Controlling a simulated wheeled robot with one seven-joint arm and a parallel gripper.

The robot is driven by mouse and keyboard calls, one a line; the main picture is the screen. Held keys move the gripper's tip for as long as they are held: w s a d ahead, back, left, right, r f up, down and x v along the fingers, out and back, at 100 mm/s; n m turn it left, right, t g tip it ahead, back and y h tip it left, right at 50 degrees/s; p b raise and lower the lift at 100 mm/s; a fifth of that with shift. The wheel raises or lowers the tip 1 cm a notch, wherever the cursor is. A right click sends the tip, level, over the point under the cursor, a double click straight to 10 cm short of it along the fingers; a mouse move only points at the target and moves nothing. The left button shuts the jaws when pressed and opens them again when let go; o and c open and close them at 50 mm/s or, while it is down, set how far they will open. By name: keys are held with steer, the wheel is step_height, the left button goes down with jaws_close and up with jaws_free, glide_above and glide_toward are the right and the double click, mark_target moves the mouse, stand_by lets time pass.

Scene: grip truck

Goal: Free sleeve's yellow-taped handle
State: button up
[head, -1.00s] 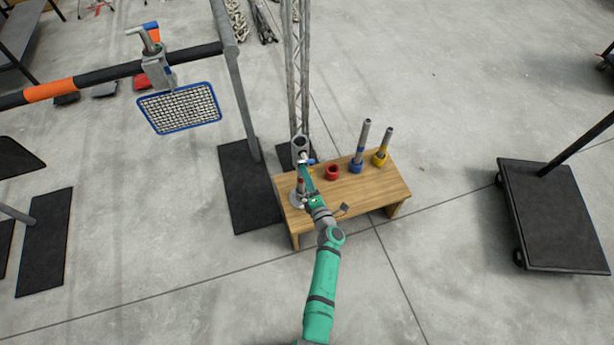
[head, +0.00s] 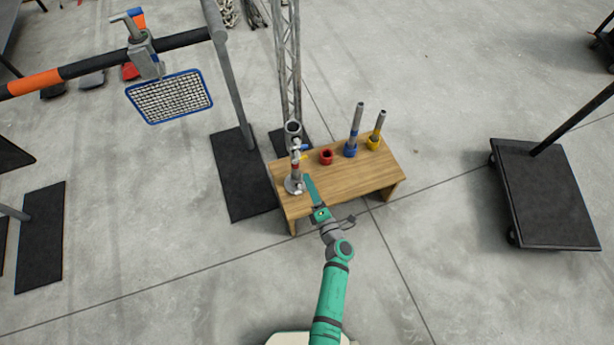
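On the wooden bench's left end stands an upright post on a round silver base (head: 294,185). It carries a grey sleeve (head: 295,155) with a red band low down and a dark round opening at the top. A small blue-taped handle (head: 303,147) sticks out to the right of it. A small yellow-taped handle (head: 306,157) shows just below the blue one. My gripper (head: 308,180) is over the bench's left part, just right of the post's base and apart from the handles. Its fingers are too small to tell open from shut.
The wooden bench (head: 355,178) also holds a red ring (head: 326,157), a blue socket with a tube (head: 351,148) and a yellow socket with a tube (head: 375,141). A lattice truss (head: 287,70) rises behind. A flat cart (head: 545,195) stands right. Floor in front is clear.

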steer(key=shift+s+d, duration=0.1)
steer(key=shift+s, duration=0.2)
